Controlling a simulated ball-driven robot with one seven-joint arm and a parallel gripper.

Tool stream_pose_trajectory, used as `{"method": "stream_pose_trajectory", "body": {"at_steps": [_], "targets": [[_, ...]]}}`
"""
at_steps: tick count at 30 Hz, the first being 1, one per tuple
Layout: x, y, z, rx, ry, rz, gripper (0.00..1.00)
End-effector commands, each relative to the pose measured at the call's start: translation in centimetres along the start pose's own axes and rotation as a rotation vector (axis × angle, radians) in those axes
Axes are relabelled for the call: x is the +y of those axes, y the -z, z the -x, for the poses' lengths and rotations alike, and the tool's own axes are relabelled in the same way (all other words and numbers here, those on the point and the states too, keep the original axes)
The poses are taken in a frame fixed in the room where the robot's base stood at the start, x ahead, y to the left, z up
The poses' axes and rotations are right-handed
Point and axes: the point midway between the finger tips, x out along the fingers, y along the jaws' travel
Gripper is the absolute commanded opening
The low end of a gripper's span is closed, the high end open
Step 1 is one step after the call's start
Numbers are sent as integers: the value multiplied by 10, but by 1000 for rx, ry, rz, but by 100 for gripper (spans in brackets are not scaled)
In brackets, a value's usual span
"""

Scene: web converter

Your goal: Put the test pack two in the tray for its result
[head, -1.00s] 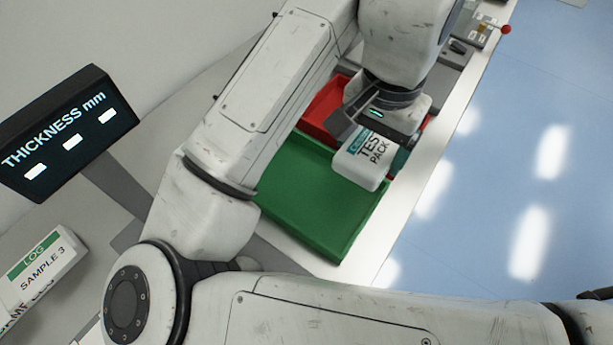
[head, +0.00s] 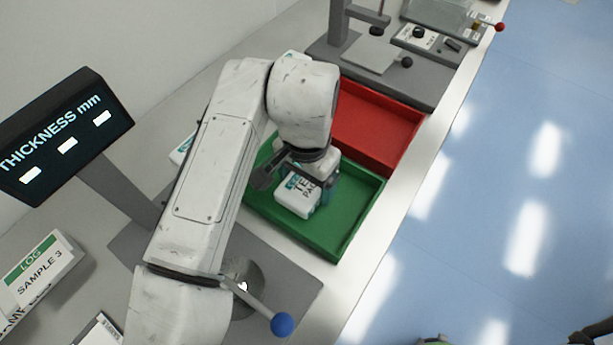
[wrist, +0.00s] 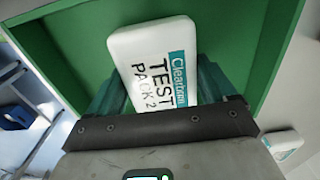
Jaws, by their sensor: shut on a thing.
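Test pack 2 (head: 297,196) is a white rounded pack with a teal label; in the wrist view its lettering "TEST PACK 2" (wrist: 152,75) shows. My gripper (head: 296,184) is shut on it, with one finger on each side, also seen in the wrist view (wrist: 160,88). The pack is over the green tray (head: 349,232), within its outline; I cannot tell whether it touches the floor. The red tray (head: 378,124) adjoins the green one on the far side and looks empty.
A thickness display (head: 66,135) with white bars stands at the left. Another white pack (wrist: 285,143) lies on the bench outside the green tray. A blue-knobbed lever (head: 282,324) stands near the front. A Sample 3 log box (head: 42,268) sits at lower left.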

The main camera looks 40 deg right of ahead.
Motion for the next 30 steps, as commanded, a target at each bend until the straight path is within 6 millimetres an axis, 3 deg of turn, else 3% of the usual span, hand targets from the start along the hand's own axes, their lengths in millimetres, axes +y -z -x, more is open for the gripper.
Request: {"method": "stream_pose_trajectory", "body": {"at_steps": [11,12,16,26,30], "targets": [[0,0,-5,1,0,1,48],[0,0,-4,0,0,1,88],[0,0,-3,0,0,1,100],[0,0,3,0,1,0,100],[0,0,22,1,2,0,100]]}}
